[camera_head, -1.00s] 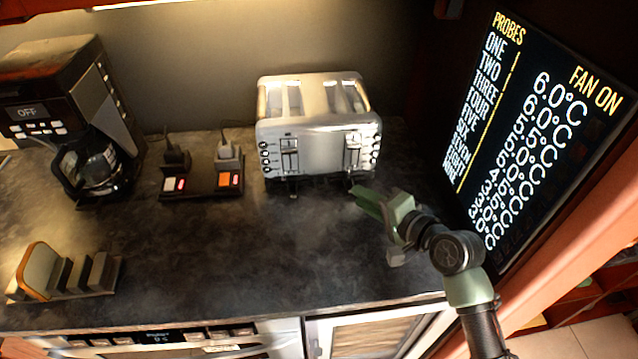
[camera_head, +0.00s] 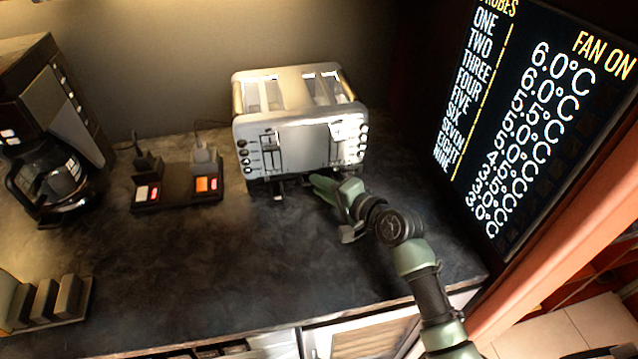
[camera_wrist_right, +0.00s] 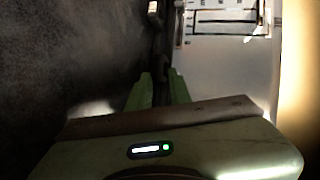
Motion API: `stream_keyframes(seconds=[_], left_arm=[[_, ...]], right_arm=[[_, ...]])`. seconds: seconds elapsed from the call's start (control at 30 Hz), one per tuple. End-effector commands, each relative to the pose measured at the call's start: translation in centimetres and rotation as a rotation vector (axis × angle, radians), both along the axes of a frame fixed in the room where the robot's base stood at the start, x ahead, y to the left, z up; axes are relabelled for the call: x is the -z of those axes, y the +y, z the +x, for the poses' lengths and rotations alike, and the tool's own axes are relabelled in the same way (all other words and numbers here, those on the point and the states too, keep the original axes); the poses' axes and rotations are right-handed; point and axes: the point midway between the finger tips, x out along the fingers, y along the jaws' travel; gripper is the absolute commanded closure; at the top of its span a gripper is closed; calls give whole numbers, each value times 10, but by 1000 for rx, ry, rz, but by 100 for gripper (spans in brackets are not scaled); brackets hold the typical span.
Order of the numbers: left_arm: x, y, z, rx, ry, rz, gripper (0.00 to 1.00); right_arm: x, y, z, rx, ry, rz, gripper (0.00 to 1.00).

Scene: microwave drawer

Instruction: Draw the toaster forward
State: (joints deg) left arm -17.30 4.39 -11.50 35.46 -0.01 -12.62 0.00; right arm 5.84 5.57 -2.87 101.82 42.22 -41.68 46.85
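The silver toaster (camera_head: 300,135) stands upright at the back of the dark counter, its front with levers and knobs facing me. My right gripper (camera_head: 320,186) is low in front of the toaster's right half, its green fingers pointing left. In the right wrist view the two fingers (camera_wrist_right: 162,80) are a small gap apart, with a dark toaster part in line with the gap. My left gripper is not in view.
A black coffee maker (camera_head: 50,120) stands at the left. A small dark stand with orange and red labels (camera_head: 178,192) sits left of the toaster. A toast rack (camera_head: 60,318) is at the front left. A display screen (camera_head: 530,110) rises at the right. The counter before the toaster (camera_head: 220,260) is clear.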

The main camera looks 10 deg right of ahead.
Motion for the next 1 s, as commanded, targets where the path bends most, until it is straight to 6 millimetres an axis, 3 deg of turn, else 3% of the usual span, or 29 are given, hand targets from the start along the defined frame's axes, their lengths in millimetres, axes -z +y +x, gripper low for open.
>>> stream_keyframes(seconds=[0.37,0.43,0.47,1.0], left_arm=[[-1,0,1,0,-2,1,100],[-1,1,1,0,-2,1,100],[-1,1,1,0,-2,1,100],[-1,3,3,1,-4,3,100]], right_arm=[[3,4,7,0,-1,-2,80],[3,4,7,1,-1,-1,97],[3,4,7,1,-1,-1,100],[3,4,7,0,1,-3,100]])
